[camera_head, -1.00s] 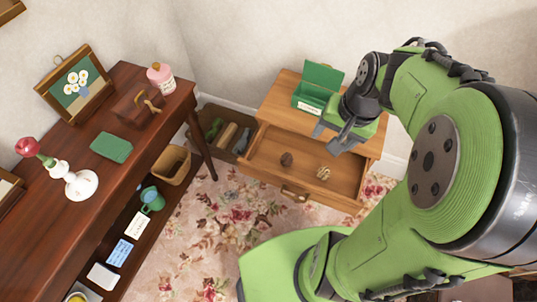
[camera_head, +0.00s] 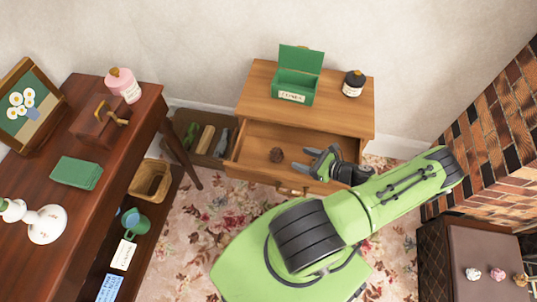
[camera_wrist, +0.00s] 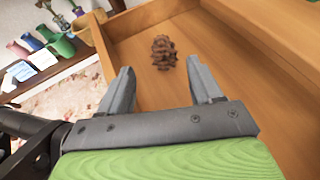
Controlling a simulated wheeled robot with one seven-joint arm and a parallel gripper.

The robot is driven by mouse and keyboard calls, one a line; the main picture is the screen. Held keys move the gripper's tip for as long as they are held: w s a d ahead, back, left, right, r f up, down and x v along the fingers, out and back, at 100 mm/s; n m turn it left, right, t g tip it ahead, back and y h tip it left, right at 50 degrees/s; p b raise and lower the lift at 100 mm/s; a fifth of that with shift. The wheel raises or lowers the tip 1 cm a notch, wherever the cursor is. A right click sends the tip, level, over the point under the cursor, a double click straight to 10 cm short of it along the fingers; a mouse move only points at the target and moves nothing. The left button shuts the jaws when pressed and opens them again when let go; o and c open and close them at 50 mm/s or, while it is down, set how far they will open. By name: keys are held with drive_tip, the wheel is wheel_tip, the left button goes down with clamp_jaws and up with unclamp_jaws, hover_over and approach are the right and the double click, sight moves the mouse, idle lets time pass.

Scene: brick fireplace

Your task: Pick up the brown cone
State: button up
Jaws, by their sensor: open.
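The brown cone (camera_head: 276,155) is a small, scaly pine cone lying in the open drawer (camera_head: 250,163) of the wooden cabinet. In the wrist view the cone (camera_wrist: 163,52) rests on the drawer floor just beyond my fingertips, between their lines. My gripper (camera_head: 313,161) is open and empty, at the drawer to the right of the cone in the head view. In the wrist view my gripper (camera_wrist: 160,70) has its two grey fingers spread wide, with a gap between them and the cone.
The drawer walls surround the cone. A brick fireplace (camera_head: 490,130) rises at right.

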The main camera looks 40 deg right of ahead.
sight(279, 150)
drive_tip(key=b+x, duration=0.1)
drive_tip(key=x, duration=0.7)
drive_tip(key=shift+w+a+f+b, duration=0.1)
drive_tip(key=shift+f+b, duration=0.15)
drive_tip(key=shift+b, duration=0.05)
drive_tip(key=b+x, duration=0.2)
drive_tip(key=x, duration=0.4)
drive_tip(key=shift+w+f, duration=0.1)
drive_tip(key=shift+d, duration=0.2)
drive_tip(key=shift+c, duration=0.5)
drive_tip(key=c, duration=0.9)
